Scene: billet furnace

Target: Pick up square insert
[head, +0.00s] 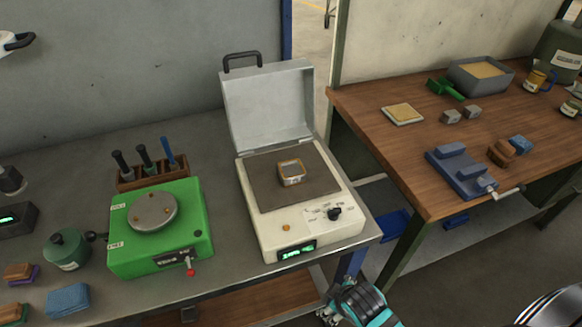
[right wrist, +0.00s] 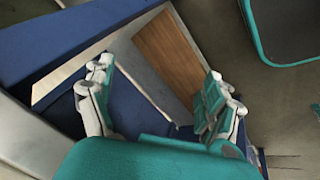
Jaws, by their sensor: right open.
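A small square piece with a tan rim and pale sides (head: 291,173), which looks like the square insert, sits on the dark flat plate of the open white box unit (head: 262,222) in the head view. My right gripper (head: 340,306) is at the bottom of the head view, in front of and below the bench edge, well apart from the insert. In the right wrist view my right gripper (right wrist: 158,97) has its fingers spread with nothing between them. The insert is not visible in that view. My left gripper is not in view.
The unit's raised lid (head: 266,105) stands behind the insert. A green hotplate-like device (head: 160,225) and a tool rack (head: 152,176) stand to the left. A wooden bench (head: 400,160) with a blue vise (head: 461,172) is at right. A gap separates the benches.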

